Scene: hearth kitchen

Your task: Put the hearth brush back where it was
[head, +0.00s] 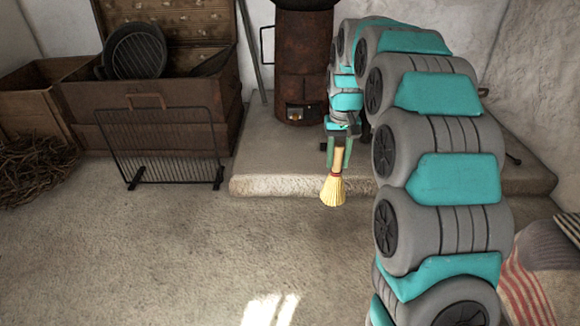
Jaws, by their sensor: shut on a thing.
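The hearth brush (334,188) has a pale handle, a red band and yellow bristles. It hangs nearly upright, bristles down, in front of the edge of the stone hearth slab (275,184). My gripper (340,150) points down and is shut on the upper handle. The bristle tips look clear of the floor, but the exact height cannot be told. My arm covers the right part of the slab and what stands behind it.
A rusty stove (303,75) stands on the slab, with a poker-like rod (250,50) leaning left of it. A black fire screen (165,148) stands before a wooden chest (195,95) holding a dark pan (135,52). Twigs (35,170) lie far left. Striped cloth (525,295) is at lower right. The middle floor is clear.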

